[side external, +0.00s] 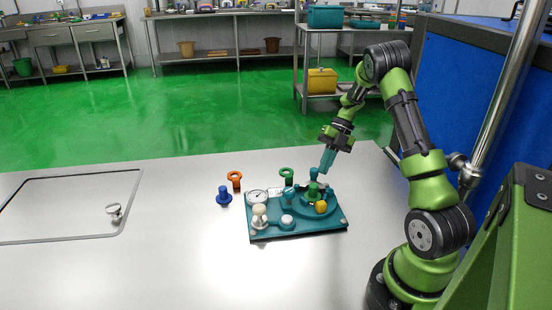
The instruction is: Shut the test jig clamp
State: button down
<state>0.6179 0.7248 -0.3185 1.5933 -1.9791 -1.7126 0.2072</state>
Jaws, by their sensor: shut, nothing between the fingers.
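The test jig (316,223) is a teal plate on the metal table, with a dial gauge (257,196), a cream knob (259,210), a white button (287,220) and a round raised part holding green and yellow pieces (321,207). A small teal upright post with a knob (314,173) stands at its back right. Which part is the clamp, and how it stands, I cannot tell at this size. My gripper (325,169) has teal fingers, shut and empty, pointing down just above and right of that knob. Whether they touch it is unclear.
An orange ring-topped piece (235,178), a blue knob (223,195) and a green ring-topped piece (286,175) stand left of and behind the jig. A panel with a knob (114,210) is at the table's left. The table in front of the jig is clear.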

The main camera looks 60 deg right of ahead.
jog(key=shift+w+a+n+g, duration=0.45)
jog(key=shift+n+g, duration=0.1)
jog(key=shift+n, duration=0.4)
jog(key=shift+w+a+n+g, duration=0.3)
jog(key=shift+a+n+g, duration=0.2)
jog(key=shift+n, duration=0.45)
